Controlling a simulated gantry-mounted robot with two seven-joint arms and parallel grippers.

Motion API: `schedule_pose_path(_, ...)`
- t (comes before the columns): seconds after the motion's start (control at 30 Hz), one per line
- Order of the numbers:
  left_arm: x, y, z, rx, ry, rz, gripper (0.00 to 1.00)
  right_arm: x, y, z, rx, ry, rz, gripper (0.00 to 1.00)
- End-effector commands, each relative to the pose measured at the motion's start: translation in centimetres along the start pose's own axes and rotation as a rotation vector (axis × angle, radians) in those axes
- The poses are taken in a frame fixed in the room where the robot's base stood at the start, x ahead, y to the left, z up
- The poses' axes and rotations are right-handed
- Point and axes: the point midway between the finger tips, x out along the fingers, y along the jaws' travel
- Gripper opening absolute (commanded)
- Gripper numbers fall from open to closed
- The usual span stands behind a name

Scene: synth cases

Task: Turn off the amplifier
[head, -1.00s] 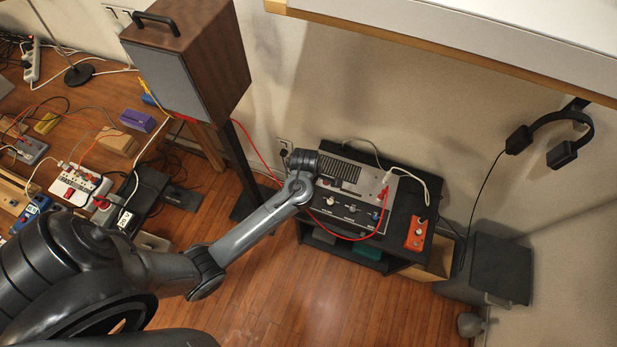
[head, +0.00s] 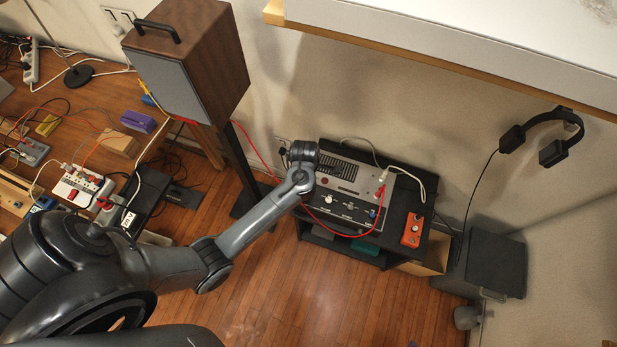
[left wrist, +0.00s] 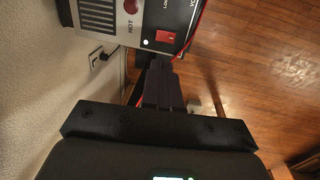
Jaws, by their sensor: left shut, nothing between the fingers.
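The amplifier (head: 350,184), a silver box with a black grille and a dark knob panel, sits on a black stand by the wall. I cannot tell the switch's position. My left gripper (left wrist: 161,66) is shut and empty, its fingertips just below the switch in that view; contact is unclear. In the head view my left wrist covers the amplifier's left end and hides the fingers.
A red cable (head: 333,229) loops across the amplifier's front. An orange pedal (head: 413,229) lies on the black stand (head: 428,190). A wooden speaker (head: 190,62) stands at left, near a cluttered workbench. A white-topped shelf (head: 450,35) overhangs at upper right. The floor in front is clear.

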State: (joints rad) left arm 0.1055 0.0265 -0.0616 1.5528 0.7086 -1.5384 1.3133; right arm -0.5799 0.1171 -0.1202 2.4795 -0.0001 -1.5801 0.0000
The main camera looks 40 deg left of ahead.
Motion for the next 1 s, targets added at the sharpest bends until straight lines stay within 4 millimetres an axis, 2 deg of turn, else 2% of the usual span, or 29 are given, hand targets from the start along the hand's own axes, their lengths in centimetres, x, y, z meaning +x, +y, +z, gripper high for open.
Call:
schedule_pose_path(0.4, 7.7, -0.1, 0.1, 0.000, -0.001, -0.003, 0.00, 2.8, 0.1, 0.9, -0.007, -0.001, 0.006, 0.43)
schedule_pose_path(0.6, 10.6, -0.1, 0.1, 0.002, -0.002, -0.003, 0.00, 3.7, 0.0, 1.2, -0.006, -0.001, 0.005, 0.43)
schedule_pose_path(0.8, 12.2, -0.1, 0.1, 0.001, -0.002, -0.001, 0.00, 4.1, -0.1, 1.4, -0.002, -0.001, 0.002, 0.43)
schedule_pose_path(1.0, 12.7, -0.1, 0.1, 0.002, -0.002, 0.000, 0.00, 4.2, -0.2, 1.4, 0.001, 0.000, -0.001, 0.43)
